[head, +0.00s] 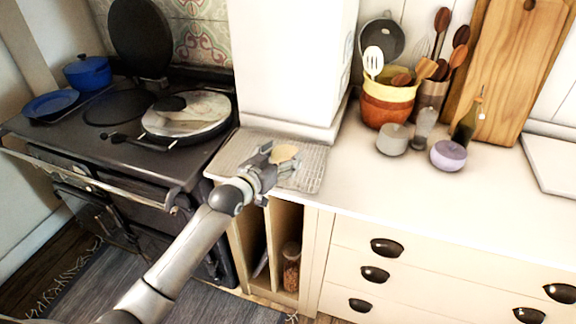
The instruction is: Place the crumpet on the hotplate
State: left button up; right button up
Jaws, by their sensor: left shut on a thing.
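My left gripper (279,162) reaches in over the counter just right of the range. It is shut on the crumpet (286,152), a small round tan piece at its far end. The fingers hide part of the crumpet. The dark round hotplate (116,107) lies bare on the left of the black range, well to the left of the gripper. A round dark lid (140,38) stands raised behind it. My right gripper is not in view.
A shiny round lid (187,113) covers the range's right side. A blue pot (88,72) and blue dish (52,104) sit at the range's left. A ribbed mat (312,178) lies under the gripper. A tall white block (292,60) stands behind it.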

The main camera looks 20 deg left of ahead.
pick_arm(q)
jog(key=shift+w+d+f, duration=0.25)
jog(key=shift+d+f, duration=0.1)
jog(key=shift+f, duration=0.15)
jog(key=shift+w+d+f+p, duration=0.1)
jog(key=shift+d+f+p, duration=0.1)
jog(key=shift+f, duration=0.35)
jog(key=shift+w+d+f+p, duration=0.1)
jog(key=shift+d+f+p, duration=0.1)
jog(key=shift+f, duration=0.35)
jog(key=shift+f+p, duration=0.3)
jog(key=shift+p, duration=0.05)
jog(key=shift+f, duration=0.45)
jog(key=o, duration=0.8)
jog(key=shift+f, duration=0.15)
